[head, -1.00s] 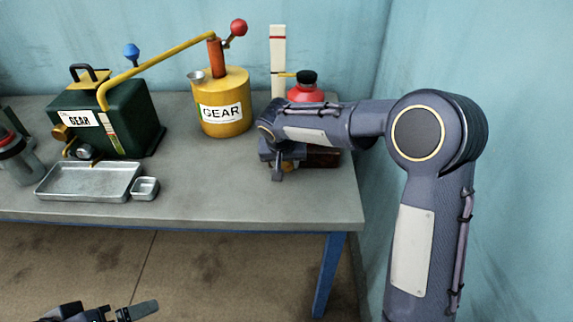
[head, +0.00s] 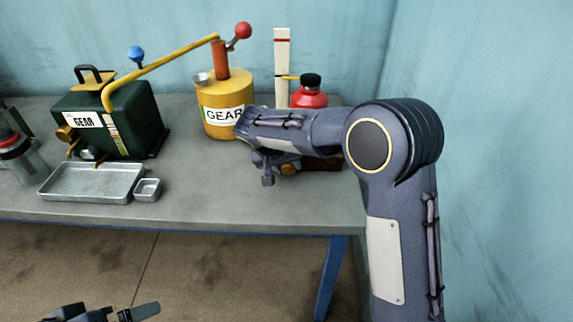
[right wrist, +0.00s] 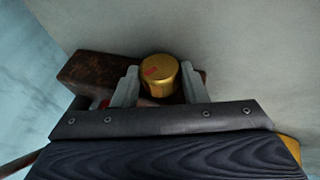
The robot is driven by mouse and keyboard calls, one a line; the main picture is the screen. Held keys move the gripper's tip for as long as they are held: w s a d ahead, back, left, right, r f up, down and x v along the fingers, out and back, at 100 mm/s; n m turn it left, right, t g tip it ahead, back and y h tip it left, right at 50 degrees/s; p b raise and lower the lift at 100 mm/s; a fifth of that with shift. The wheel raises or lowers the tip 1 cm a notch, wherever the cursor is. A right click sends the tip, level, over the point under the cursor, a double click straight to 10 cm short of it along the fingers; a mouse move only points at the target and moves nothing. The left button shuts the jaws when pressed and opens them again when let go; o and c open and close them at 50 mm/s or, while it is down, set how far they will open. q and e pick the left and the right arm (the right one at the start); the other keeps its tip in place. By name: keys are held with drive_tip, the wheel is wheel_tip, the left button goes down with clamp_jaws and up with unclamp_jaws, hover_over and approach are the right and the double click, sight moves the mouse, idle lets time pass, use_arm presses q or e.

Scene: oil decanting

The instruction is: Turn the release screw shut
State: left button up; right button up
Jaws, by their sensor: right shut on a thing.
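The release screw is a brass knob (right wrist: 159,73) with a small red mark on its end face, in the right wrist view. It sticks out from a dark brown block (right wrist: 95,78). In the head view, the knob (head: 289,170) shows partly beneath my right wrist. My right gripper (right wrist: 159,86) has one finger on each side of the knob and is shut on it. In the head view, the wrist hides most of the fingers and the block. My left gripper (head: 132,313) is only partly in view at the bottom left edge, apart from the bench; its opening is unclear.
A red bottle with a black cap (head: 310,93) and a white upright gauge (head: 282,60) stand behind my right wrist. A yellow GEAR can (head: 228,92), green GEAR box (head: 138,118), metal tray (head: 92,182) and small dish (head: 147,189) are to the left. The front bench is clear.

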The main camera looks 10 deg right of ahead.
drive_tip(key=o, duration=1)
drive_tip(key=shift+v, duration=3.95)
drive_tip(key=shift+f, duration=0.1)
